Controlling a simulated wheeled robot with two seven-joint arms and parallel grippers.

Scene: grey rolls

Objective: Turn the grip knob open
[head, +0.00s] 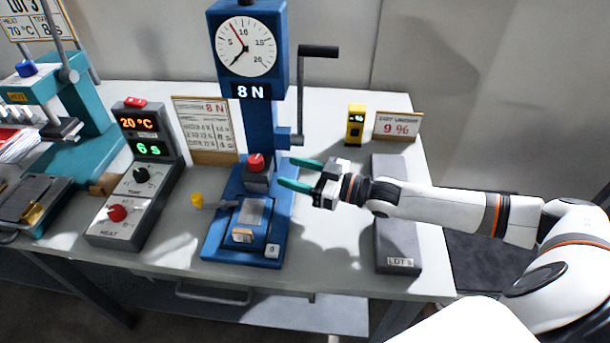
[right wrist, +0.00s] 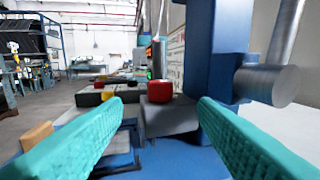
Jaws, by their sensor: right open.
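A blue force tester (head: 262,130) stands in the middle of the table, with a dial at its top and a display reading 8 N. A red knob (head: 257,162) sits on its dark grey grip block (head: 258,180); I take it as the grip knob. My right gripper (head: 288,173) is open and empty, just right of the block, its teal fingers pointing left. In the right wrist view the red knob (right wrist: 159,90) appears ahead, between the two fingertips (right wrist: 160,108). The fingers look apart from it. My left gripper is out of view.
A crank handle (head: 318,52) hangs beside the tester's column, above my gripper. A yellow-tipped lever (head: 197,200) sticks out left of the tester's base. The heater control box (head: 135,180) stands further left. A grey LOT 8 block (head: 398,245) lies below my right forearm.

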